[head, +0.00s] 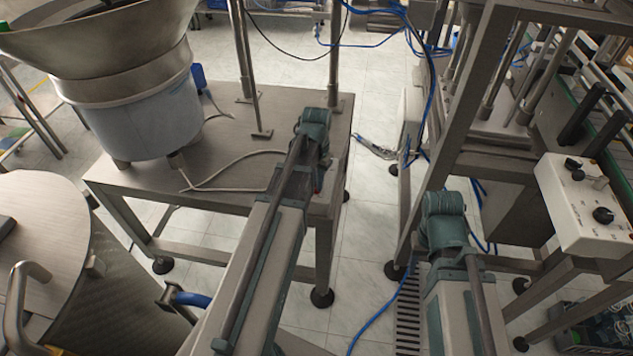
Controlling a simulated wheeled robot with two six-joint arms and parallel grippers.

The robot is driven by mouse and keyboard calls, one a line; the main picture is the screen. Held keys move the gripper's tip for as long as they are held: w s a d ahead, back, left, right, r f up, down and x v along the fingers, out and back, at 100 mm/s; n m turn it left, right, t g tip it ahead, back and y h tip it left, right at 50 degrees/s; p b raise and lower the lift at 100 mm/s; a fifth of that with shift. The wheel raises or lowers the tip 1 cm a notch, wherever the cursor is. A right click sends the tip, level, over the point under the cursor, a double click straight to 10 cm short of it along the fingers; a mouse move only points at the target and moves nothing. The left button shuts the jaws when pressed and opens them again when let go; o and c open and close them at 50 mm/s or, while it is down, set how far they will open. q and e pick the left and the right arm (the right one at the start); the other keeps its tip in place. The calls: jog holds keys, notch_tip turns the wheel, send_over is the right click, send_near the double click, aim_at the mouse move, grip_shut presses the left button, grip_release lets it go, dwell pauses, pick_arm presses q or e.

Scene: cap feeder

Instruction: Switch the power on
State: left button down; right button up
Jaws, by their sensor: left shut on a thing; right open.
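A white control box (571,228) sits at the right on the machine frame, its top tilted toward me. It carries a black knob (603,215) at the front, another dark knob (573,164) at the back and a small metal piece between them. I cannot read any markings or tell the switch position. My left arm reaches up the middle to a teal joint, and my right arm ends at a teal joint left of the box. Neither gripper's fingers show; both are hidden or out of frame.
A bowl feeder (130,105) stands on a steel table (235,150) at the left. A steel press frame (485,60) rises behind my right arm. Blue hoses (380,312) lie on the tiled floor between the machines.

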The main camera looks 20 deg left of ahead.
pick_arm(q)
jog(key=shift+m, duration=1.1)
jog(key=c, duration=0.9)
grip_release()
jog(key=shift+r, duration=0.15)
notch_tip(320, 180, up, 14)
jog(key=p, duration=1.3)
jog(key=shift+f+p, duration=0.2)
jog(key=shift+p, duration=0.2)
